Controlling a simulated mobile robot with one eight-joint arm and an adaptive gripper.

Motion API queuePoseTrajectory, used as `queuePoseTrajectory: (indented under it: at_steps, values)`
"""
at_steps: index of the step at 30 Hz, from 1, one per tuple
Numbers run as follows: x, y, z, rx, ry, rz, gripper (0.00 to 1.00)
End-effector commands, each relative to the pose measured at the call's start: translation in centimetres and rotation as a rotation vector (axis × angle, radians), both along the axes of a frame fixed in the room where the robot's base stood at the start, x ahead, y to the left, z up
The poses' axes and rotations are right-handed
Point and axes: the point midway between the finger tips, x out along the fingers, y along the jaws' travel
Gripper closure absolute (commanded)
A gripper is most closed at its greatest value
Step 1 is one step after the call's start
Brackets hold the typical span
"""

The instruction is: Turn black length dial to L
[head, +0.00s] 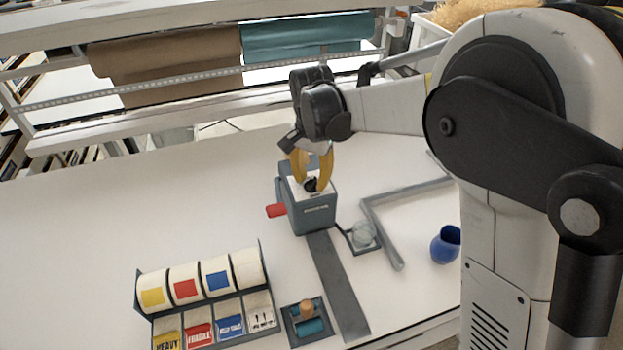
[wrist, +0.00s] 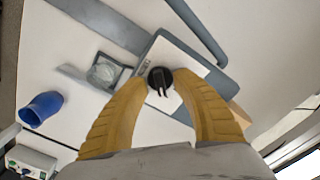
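The black length dial (wrist: 160,77) sits on the white top plate of a grey dispenser box (head: 311,214) with a red lever (head: 276,210) on its left side. My gripper (head: 312,178) has yellow fingers and points down over the dial. In the wrist view, the fingers (wrist: 160,88) are apart, one on each side of the dial. Whether either finger touches the dial I cannot tell. The letter marks around the dial are too small to read. In the head view, the dial (head: 311,185) is partly hidden by the fingers.
A grey strip (head: 338,285) runs forward from the box. A label roll rack (head: 205,300) stands at the front left, with a small tray (head: 305,322) beside it. To the right are a glass dish (head: 362,234), a grey angled bar (head: 380,232) and a blue cup (head: 445,245). The left table is clear.

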Motion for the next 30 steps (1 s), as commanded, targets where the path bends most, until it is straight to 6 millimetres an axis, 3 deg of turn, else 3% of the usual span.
queuePoseTrajectory:
  at_steps: [8,21,30]
  values:
    - [0.0,0.0,0.8,0.0,0.0,0.0,0.68]
    - [0.0,0.0,9.7,0.0,0.0,0.0,0.68]
    - [0.0,0.0,12.1,0.0,0.0,0.0,0.68]
